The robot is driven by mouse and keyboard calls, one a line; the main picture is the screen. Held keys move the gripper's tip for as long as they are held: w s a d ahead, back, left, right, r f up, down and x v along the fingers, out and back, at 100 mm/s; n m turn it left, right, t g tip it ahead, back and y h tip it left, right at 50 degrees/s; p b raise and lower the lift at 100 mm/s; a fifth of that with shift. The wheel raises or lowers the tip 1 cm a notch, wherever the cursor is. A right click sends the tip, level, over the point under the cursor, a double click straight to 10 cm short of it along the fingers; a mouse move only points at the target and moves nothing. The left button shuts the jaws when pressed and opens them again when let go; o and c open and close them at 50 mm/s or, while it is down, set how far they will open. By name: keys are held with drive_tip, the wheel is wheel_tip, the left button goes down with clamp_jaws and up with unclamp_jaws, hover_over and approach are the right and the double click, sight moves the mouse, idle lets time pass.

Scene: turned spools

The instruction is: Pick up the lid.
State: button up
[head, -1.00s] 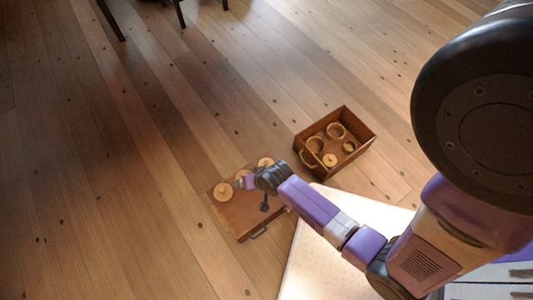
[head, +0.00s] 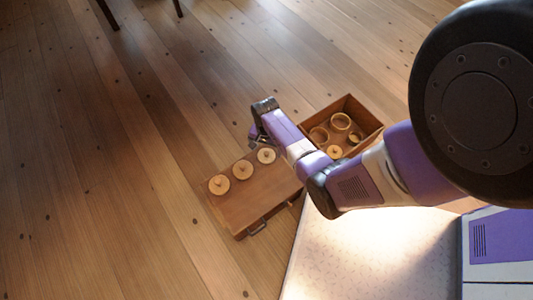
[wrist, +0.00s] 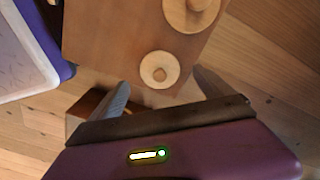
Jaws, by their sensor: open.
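Three round, pale wooden lid-like discs with knobs stand in a row on a brown wooden box or board: left (head: 218,184), middle (head: 242,170) and right (head: 266,156). The right one looks smallest. My gripper (head: 257,136) is open and empty, just beyond this right disc in the head view. In the wrist view the small disc (wrist: 160,70) lies ahead between my two finger tips (wrist: 163,88), with no contact visible. A larger disc (wrist: 190,12) is cut off at the top edge. Which one is the lid meant, I cannot tell.
The brown box or board (head: 250,205) has a dark handle on its near side. An open wooden crate (head: 372,128) beside it holds several round pieces, partly hidden by my arm. A pale speckled surface (head: 350,255) lies at lower right. Floor on the left is clear.

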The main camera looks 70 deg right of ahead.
sight(266, 153)
drive_tip(key=f+b, duration=0.3)
drive_tip(key=f, duration=0.2)
drive_tip(key=shift+d, duration=0.2)
drive_tip(key=c, duration=1.4)
drive_tip(key=shift+r, duration=0.1)
